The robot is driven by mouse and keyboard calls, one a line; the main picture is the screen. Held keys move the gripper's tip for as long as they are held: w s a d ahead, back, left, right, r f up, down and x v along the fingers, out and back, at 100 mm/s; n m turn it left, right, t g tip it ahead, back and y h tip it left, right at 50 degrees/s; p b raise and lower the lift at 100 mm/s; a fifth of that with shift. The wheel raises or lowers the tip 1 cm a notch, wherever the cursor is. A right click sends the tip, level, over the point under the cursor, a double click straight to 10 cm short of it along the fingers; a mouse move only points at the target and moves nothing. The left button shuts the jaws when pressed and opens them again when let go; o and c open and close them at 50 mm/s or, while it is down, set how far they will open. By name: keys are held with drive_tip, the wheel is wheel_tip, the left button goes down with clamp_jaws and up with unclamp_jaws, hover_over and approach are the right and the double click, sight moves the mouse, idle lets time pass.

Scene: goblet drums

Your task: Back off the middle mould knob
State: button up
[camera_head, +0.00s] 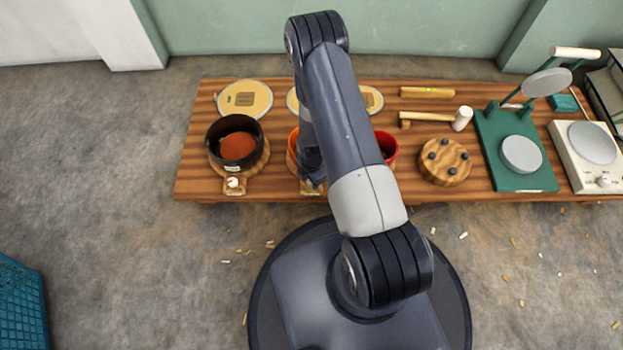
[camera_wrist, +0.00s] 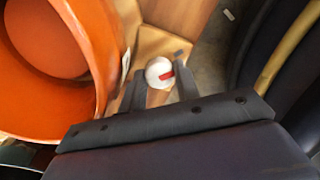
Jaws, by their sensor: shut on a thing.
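The middle mould is an orange bowl (camera_wrist: 85,50) at the left of the wrist view. In the head view only its left edge (camera_head: 292,145) shows beside my arm. Its knob (camera_wrist: 155,69) is round and white with a red pointer mark, set on a wooden block (camera_wrist: 165,42) beside the bowl. My gripper (camera_wrist: 158,76) has one dark finger on each side of the knob and is shut on it. The red mark points to the right and slightly up in the wrist view. In the head view my arm hides the knob.
A black mould (camera_head: 237,145) with brown filling and its own white knob (camera_head: 233,182) stands left. A red mould (camera_head: 387,146) is partly hidden to the right. A mallet (camera_head: 462,118), a wooden disc (camera_head: 445,162) and a green press (camera_head: 515,150) stand further right on the bench.

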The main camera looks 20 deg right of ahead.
drive_tip(key=o, duration=1)
drive_tip(key=shift+c, duration=0.2)
drive_tip(key=shift+r, duration=0.1)
wheel_tip(320, 180, up, 11)
drive_tip(key=p, duration=0.4)
drive_tip(key=shift+f, duration=0.2)
